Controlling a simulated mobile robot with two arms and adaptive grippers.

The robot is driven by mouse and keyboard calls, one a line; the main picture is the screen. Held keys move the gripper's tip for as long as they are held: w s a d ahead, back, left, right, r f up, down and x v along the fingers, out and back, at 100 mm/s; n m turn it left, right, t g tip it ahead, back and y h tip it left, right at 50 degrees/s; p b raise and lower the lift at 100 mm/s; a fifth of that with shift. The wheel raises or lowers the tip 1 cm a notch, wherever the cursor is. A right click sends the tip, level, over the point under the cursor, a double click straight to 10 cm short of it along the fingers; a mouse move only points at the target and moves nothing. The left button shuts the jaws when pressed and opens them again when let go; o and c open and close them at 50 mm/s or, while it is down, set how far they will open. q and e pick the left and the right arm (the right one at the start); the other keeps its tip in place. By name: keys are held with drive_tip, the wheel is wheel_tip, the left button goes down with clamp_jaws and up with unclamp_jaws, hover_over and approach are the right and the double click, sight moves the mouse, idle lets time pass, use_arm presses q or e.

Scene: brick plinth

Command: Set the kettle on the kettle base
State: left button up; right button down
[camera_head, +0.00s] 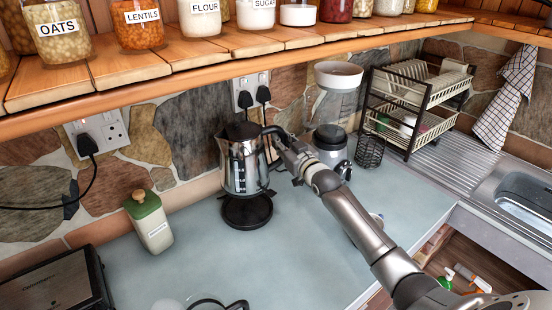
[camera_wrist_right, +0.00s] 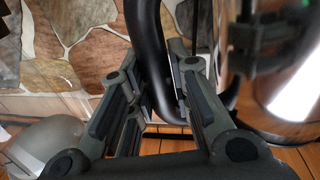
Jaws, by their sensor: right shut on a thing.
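The kettle (camera_head: 243,160) is shiny metal with a black lid and a black handle, and it looks upright. It is over the round black kettle base (camera_head: 247,212), which lies on the counter near the wall. The base's front part shows below the kettle; I cannot tell whether the two touch. My right gripper (camera_head: 279,143) is shut on the handle at the kettle's right side. In the right wrist view the black handle (camera_wrist_right: 149,50) runs between the fingers, with the metal kettle body (camera_wrist_right: 300,85) at the right. My left gripper is not in view.
A blender (camera_head: 331,140) and a dish rack (camera_head: 408,105) stand to the right. A green-lidded container (camera_head: 149,222) and a toaster (camera_head: 58,285) are to the left. A wooden shelf (camera_head: 200,62) with jars hangs above. The counter in front of the base is mostly clear.

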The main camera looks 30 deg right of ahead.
wheel_tip(320, 180, down, 3)
drive_tip(key=b, duration=0.3)
drive_tip(key=shift+f, duration=0.1)
drive_tip(key=shift+w+f+b, duration=0.1)
drive_tip(key=shift+f+b, duration=0.45)
drive_tip(key=shift+f, duration=0.2)
drive_tip(key=shift+f+b, duration=0.25)
drive_tip(key=shift+b, duration=0.1)
wheel_tip(320, 180, down, 5)
drive_tip(key=b, duration=0.4)
drive_tip(key=shift+r, duration=0.15)
idle(0.4)
drive_tip(key=shift+f+b, duration=0.35)
drive_tip(key=shift+f, duration=0.4)
idle(0.5)
